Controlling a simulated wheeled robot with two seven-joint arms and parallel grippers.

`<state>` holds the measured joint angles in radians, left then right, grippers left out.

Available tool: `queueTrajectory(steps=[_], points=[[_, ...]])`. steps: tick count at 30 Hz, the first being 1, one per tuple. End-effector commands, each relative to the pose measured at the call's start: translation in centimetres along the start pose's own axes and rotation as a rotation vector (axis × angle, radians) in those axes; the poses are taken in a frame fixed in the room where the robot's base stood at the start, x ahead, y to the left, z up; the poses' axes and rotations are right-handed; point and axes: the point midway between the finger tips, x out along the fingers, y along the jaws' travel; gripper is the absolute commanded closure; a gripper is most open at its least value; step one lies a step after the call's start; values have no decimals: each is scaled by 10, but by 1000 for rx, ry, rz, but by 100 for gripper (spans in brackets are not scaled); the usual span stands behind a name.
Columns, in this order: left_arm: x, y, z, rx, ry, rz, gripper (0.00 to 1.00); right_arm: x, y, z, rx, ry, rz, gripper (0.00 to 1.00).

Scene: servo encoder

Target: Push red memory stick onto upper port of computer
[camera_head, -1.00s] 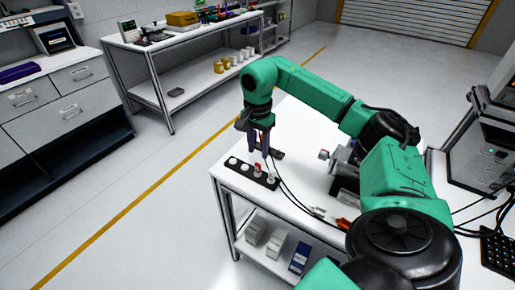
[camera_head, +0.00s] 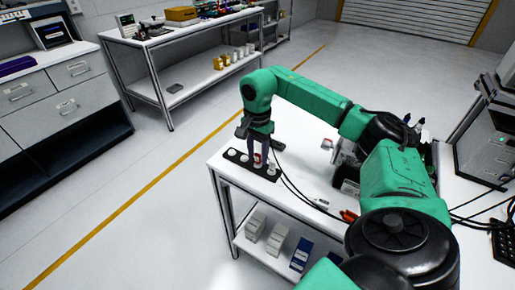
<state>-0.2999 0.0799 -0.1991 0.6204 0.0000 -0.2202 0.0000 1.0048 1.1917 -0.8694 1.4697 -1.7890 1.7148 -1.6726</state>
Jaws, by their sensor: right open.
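A small red stick (camera_head: 257,157) stands in the black holder strip (camera_head: 265,175) near the left edge of the white table. My right gripper (camera_head: 259,161) points down over the strip with its dark fingers around the red stick, open; whether they touch it I cannot tell. The computer (camera_head: 485,142) is a grey box at the right edge of the view, with a small green light. Its ports are too small to make out. My left gripper is not in view.
White round pieces sit along the strip. Dark cables run over the table (camera_head: 300,158), with a red-orange tool (camera_head: 348,216) near its front. A keyboard (camera_head: 504,240) lies at the right. Boxes (camera_head: 275,239) stand on the shelf below.

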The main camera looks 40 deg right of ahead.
Motion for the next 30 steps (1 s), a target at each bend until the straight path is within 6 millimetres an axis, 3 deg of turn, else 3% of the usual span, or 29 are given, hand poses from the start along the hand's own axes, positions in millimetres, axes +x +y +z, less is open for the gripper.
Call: queueTrajectory(steps=[2, 5, 6, 22, 30], points=[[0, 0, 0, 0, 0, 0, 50, 0, 0, 0, 0, 0, 0, 56], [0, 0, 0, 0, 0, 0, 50, 0, 0, 0, 0, 0, 0, 94], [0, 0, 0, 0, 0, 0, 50, 0, 0, 0, 0, 0, 0, 100], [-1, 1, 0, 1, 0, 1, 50, -2, 0, 0, 0, 0, -1, 100], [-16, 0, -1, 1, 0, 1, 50, -18, 0, 0, 0, 0, -1, 100]])
